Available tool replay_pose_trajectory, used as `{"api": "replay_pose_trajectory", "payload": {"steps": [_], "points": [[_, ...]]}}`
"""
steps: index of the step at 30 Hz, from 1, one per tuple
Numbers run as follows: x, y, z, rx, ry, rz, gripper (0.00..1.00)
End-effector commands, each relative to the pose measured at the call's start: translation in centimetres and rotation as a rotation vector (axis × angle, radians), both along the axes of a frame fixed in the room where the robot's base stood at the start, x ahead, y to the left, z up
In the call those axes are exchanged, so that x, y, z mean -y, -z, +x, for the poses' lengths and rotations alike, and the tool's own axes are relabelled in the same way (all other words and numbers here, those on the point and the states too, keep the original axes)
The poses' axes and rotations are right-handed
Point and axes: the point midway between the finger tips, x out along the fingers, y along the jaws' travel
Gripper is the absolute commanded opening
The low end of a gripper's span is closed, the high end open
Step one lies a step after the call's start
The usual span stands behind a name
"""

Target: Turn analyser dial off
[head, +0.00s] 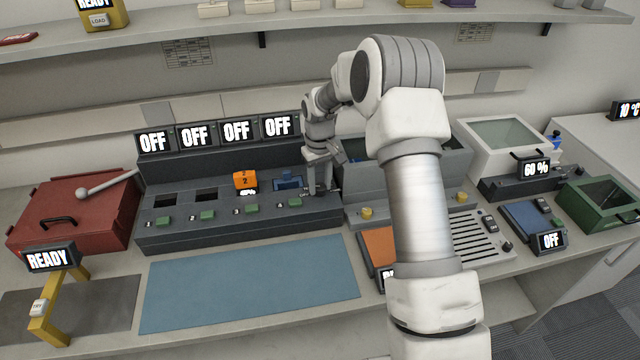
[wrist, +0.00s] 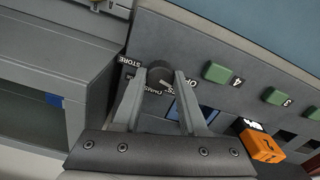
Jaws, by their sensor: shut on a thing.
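A dark round dial (wrist: 160,76) sits at the end of the dark bay rack, with printed labels around it; one reads STORE and the others are hard to read. My gripper (wrist: 161,80) is shut on this dial, one finger on each side. In the head view my gripper (head: 321,190) reaches down at the rack's right end and hides the dial. A small pale mark shows on the dial, but its exact setting is unclear. No readable label names an analyser. Another dark knob (head: 506,246) is on the grilled panel at right.
The rack (head: 240,231) has several green buttons, an orange block (head: 245,180), a blue block (head: 288,181) and OFF displays (head: 236,131) above. A grey open-topped box (head: 362,183) stands close on the right. The blue mat (head: 250,283) in front is clear.

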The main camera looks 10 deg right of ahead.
Motion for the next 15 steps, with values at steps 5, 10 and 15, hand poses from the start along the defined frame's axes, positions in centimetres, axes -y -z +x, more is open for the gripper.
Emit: {"api": "replay_pose_trajectory", "payload": {"steps": [5,10,15], "points": [[0.0,-0.06,0.03,0.001,-0.11,0.0,0.0],[0.02,-0.07,0.03,0.001,-0.178,0.0,0.0],[0.01,-0.08,0.02,0.001,-0.214,0.0,0.0]]}}
